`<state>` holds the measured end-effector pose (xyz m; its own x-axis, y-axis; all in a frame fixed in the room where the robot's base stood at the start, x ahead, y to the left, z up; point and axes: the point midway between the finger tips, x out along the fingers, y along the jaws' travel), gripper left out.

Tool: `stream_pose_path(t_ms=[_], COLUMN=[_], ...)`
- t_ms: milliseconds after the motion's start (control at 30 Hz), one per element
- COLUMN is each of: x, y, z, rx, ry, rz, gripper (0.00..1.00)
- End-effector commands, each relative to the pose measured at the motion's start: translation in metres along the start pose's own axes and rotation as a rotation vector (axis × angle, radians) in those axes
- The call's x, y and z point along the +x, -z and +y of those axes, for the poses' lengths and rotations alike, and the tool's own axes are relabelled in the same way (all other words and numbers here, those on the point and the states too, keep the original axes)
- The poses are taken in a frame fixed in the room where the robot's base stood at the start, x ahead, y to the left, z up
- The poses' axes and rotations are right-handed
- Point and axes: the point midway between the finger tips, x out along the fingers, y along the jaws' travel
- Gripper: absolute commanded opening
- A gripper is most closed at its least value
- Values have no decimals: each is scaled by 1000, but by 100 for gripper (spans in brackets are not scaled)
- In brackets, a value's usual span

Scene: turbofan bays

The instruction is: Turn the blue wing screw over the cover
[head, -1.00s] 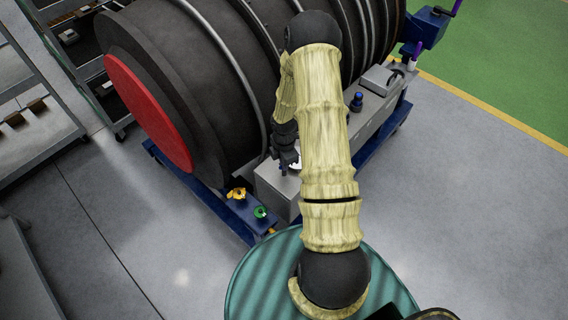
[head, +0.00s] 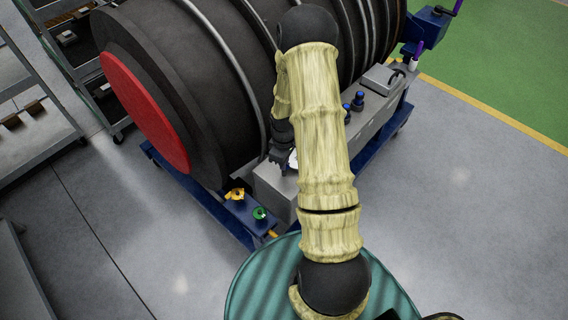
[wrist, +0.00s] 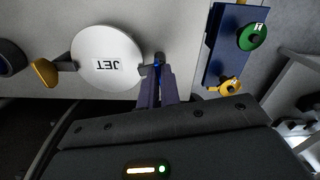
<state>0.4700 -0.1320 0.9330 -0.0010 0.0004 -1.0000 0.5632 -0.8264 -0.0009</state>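The white round cover (wrist: 107,58), marked JET, sits on a grey box face in the wrist view. The blue wing screw (wrist: 158,66) is at the cover's right edge, beside a small dark tab. My gripper (wrist: 157,78) has its two fingers close together around the screw, with blue showing between the tips; it looks shut on it. The fingers hide most of the screw. In the head view my gripper (head: 282,158) is at the grey box beside the engine, and only a sliver of the white cover shows.
A yellow wing screw (wrist: 45,72) is at the cover's left edge. A blue bracket (wrist: 222,50) carries a green knob (wrist: 252,36) and a yellow one (wrist: 230,86). The dark engine (head: 225,80) stands close behind my arm. Blue knobs (head: 358,98) stand on the box's right part.

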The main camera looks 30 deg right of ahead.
Motion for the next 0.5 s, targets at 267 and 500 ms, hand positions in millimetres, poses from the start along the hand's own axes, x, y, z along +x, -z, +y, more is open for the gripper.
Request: stream_pose_path(t_ms=[267,500], x=[0,-1], y=[1,1], z=[1,1], rx=[184,254], ry=[-4,-3], rz=[3,4], gripper=[0,0])
